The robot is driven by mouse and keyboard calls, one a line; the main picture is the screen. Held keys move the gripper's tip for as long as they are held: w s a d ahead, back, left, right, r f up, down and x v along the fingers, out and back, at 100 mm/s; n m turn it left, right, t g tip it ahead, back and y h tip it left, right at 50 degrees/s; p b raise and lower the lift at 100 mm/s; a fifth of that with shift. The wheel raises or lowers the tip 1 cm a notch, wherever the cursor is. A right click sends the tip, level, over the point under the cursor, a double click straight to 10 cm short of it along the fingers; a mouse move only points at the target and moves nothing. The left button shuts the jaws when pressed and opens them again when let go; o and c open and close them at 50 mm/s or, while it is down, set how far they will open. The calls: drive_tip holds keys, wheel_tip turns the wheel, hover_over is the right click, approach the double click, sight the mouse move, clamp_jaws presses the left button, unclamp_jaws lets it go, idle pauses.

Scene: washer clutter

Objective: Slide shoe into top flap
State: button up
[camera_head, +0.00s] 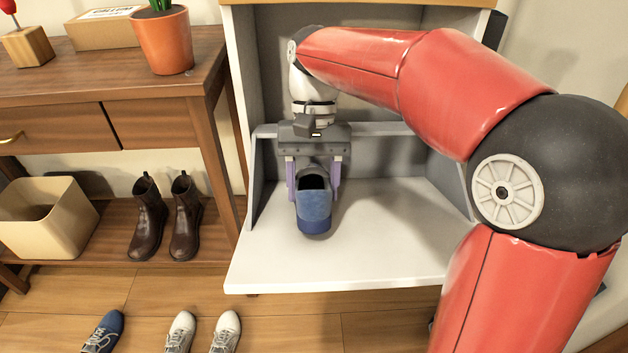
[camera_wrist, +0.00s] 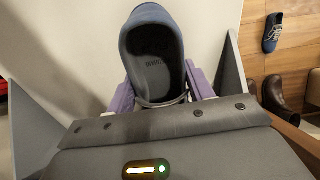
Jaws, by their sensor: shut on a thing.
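A blue shoe (camera_head: 314,208) with a dark inside is over the white lowered top flap (camera_head: 375,250) of the cabinet. My gripper (camera_head: 314,190) is shut on the shoe, with a purple finger on each side of it. In the wrist view the shoe (camera_wrist: 154,55) points away from my gripper (camera_wrist: 160,95), its opening facing the camera. The shoe is close above the flap or touching it; I cannot tell which. My gripper partly hides the end of the shoe nearest the cabinet.
Grey side panels flank the flap, and a grey bar (camera_head: 385,129) crosses behind it. Left stands a wooden table (camera_head: 60,80) with a plant pot (camera_head: 165,40); brown boots (camera_head: 150,220) and a beige bin (camera_head: 45,225) are below. White shoes (camera_head: 225,332) and a blue shoe (camera_head: 104,330) lie on the floor.

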drive_tip(key=shift+w, duration=0.1)
drive_tip(key=o, duration=1.2)
drive_tip(key=p+v, duration=0.2)
drive_tip(key=v, duration=0.5)
drive_tip(key=shift+w+a+r, duration=0.1)
drive_tip(key=shift+w+r, duration=0.15)
drive_tip(key=shift+r, duration=0.1)
